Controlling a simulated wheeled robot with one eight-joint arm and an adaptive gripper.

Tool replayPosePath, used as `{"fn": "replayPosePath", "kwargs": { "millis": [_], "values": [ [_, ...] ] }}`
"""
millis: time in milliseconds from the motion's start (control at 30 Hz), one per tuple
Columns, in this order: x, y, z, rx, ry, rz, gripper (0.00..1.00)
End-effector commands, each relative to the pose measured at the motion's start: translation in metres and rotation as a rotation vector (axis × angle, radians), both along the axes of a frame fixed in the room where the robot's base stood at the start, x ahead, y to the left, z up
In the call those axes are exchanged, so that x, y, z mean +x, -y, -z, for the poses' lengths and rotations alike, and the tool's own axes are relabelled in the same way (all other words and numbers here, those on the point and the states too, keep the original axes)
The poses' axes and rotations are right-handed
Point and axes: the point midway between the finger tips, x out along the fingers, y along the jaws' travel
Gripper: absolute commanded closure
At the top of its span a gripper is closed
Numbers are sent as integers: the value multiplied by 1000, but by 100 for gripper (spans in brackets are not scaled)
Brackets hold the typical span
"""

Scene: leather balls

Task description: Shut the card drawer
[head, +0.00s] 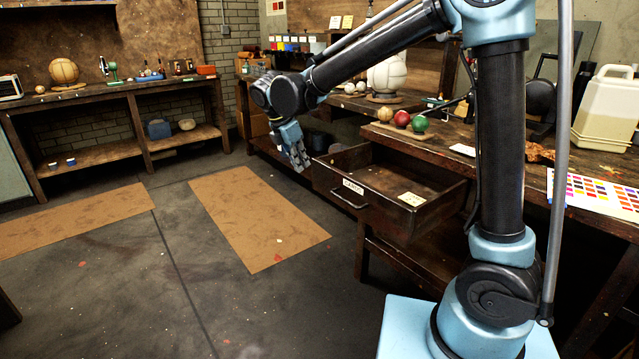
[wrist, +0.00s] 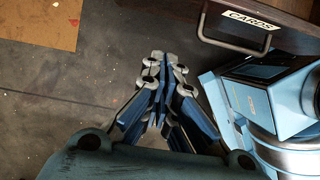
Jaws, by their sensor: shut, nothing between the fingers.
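The card drawer (head: 395,190) is a dark wooden drawer pulled well out from under the workbench. Its front carries a white label and a metal handle (head: 349,198). A pale card lies inside it. In the wrist view the drawer's front shows at the top right, with the handle (wrist: 235,38) and a label reading CARDS (wrist: 251,20). My gripper (head: 302,165) is shut and empty. It points down in front of the drawer, to the left of it in the head view, apart from the handle. In the wrist view my gripper (wrist: 162,62) is left of the handle.
The workbench (head: 455,150) carries red, green and tan balls (head: 420,124), a beige container (head: 606,108) and a colour chart (head: 595,190). Brown mats (head: 255,215) lie on the open floor at left. A second bench (head: 110,88) stands against the back wall.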

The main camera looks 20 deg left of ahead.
Motion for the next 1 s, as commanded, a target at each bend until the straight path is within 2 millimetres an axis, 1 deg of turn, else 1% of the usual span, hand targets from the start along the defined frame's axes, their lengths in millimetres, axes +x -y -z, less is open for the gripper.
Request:
{"fn": "replayPosePath", "kwargs": {
  "millis": [33, 100, 167, 267, 733, 900, 1000],
  "values": [
    [-1, -3, 1, -3, 0, -9, 100],
    [-1, -4, 4, -6, 0, -14, 100],
    [0, -3, 8, -6, 0, -14, 100],
    [4, 0, 19, -5, -1, -13, 100],
    [29, 18, 95, -4, 0, -11, 100],
    [48, 32, 94, -4, -1, -9, 100],
    [55, 38, 94, -4, -1, -10, 100]
  ]
}}
